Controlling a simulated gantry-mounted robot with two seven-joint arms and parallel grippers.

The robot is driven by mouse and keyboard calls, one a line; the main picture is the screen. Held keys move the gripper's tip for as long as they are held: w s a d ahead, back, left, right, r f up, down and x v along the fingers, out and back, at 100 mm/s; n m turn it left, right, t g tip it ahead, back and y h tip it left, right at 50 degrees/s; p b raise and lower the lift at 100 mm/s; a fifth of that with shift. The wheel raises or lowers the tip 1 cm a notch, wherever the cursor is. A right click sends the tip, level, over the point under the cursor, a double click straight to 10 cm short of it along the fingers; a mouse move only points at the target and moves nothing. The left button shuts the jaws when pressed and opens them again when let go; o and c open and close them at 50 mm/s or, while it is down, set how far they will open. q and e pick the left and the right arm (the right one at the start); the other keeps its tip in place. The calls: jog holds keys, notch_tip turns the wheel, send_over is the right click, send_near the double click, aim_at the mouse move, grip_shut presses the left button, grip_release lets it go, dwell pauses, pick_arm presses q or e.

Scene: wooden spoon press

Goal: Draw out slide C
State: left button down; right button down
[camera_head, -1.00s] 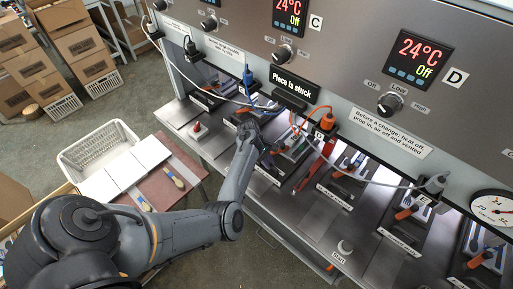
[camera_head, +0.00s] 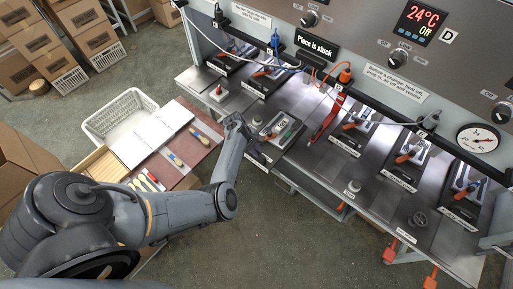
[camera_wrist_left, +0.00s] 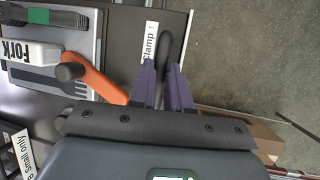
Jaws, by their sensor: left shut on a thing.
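A metal slide (camera_head: 274,137) with a green-gripped part and a small handle sticks out toward the front of the press, ahead of the row of other slides. I cannot read its letter. My left gripper (camera_head: 257,155) is at its front end. In the left wrist view, its purple fingers (camera_wrist_left: 163,88) are shut on a dark bar handle (camera_wrist_left: 165,45) beside a "Clamp" label. The slide plate there carries an orange lever (camera_wrist_left: 97,78), a green bar (camera_wrist_left: 55,17) and a white block marked FORK (camera_wrist_left: 30,52). My right gripper is not in view.
Further slides (camera_head: 350,132) stand in a row along the steel bench, to both sides. A red lever (camera_head: 327,118) lies just right of the slide. Floor in front is clear.

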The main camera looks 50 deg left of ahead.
pick_arm(q)
jog(key=shift+s+d, duration=0.1)
jog(key=shift+s, duration=0.2)
jog(key=shift+r, duration=0.1)
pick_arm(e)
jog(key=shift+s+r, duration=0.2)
pick_arm(q)
jog(key=c, duration=1.5)
grip_release()
jog(key=o, duration=0.4)
jog(key=shift+s, duration=0.25)
jog(key=shift+w, duration=0.1)
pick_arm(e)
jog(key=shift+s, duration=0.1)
pick_arm(q)
jog(key=v, duration=1)
jog(key=shift+r, duration=0.3)
